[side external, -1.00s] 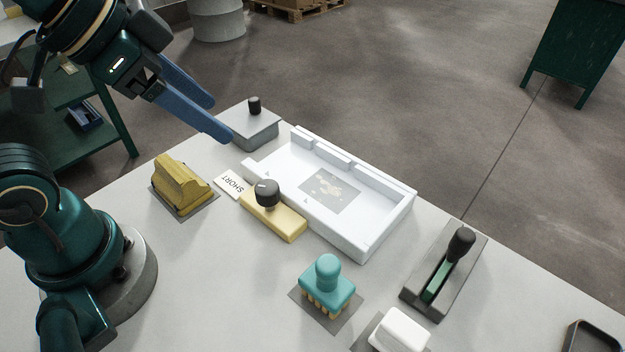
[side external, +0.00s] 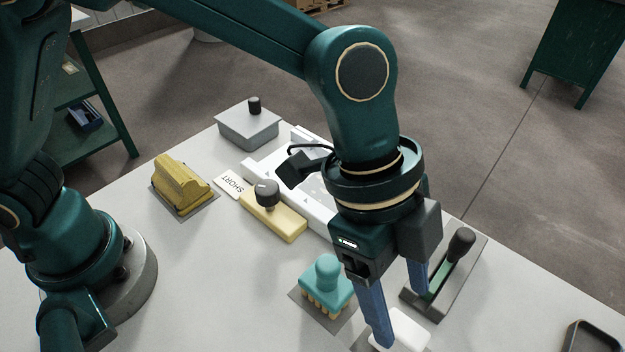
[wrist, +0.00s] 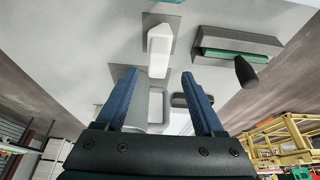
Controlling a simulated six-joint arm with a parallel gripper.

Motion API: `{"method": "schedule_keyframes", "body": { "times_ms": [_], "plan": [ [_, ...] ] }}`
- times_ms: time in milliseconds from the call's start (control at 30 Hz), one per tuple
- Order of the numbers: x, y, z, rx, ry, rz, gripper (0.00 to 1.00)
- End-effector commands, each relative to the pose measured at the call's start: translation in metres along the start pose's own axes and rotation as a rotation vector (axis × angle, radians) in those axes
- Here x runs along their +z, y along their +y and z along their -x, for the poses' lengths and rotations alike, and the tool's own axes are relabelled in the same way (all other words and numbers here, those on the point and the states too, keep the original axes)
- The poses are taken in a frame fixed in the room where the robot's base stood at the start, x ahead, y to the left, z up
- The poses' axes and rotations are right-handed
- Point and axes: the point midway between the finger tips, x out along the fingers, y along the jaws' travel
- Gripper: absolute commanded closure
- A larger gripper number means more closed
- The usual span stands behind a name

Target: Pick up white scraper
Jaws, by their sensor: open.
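The white scraper (side external: 405,325) is a pale block lying on a grey pad near the front of the table, at the bottom of the side view. In the wrist view the white scraper (wrist: 160,46) lies lengthwise, just beyond the fingertips and lined up with the gap between them. My gripper (side external: 402,318) points down over it with its blue fingers spread and nothing held. One finger covers part of the scraper in the side view. The gripper also shows in the wrist view (wrist: 158,76). I cannot tell the exact height of the fingertips above the scraper.
A teal brush (side external: 325,283) stands close to the left. A yellow block with a dark knob (side external: 274,220), a yellow form (side external: 180,184) and a grey lidded box (side external: 248,125) stand farther back.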

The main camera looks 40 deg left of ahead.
Motion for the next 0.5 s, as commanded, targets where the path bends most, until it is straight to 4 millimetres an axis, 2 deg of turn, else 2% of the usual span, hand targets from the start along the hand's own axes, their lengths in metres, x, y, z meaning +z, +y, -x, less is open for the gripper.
{"method": "schedule_keyframes", "body": {
  "times_ms": [300, 500],
  "plan": [
    [0.0, 0.004, -0.036, 0.007, -0.004, -0.006, 0.3],
    [-0.001, 0.004, -0.05, 0.005, -0.003, -0.006, 0.3]
  ]
}}
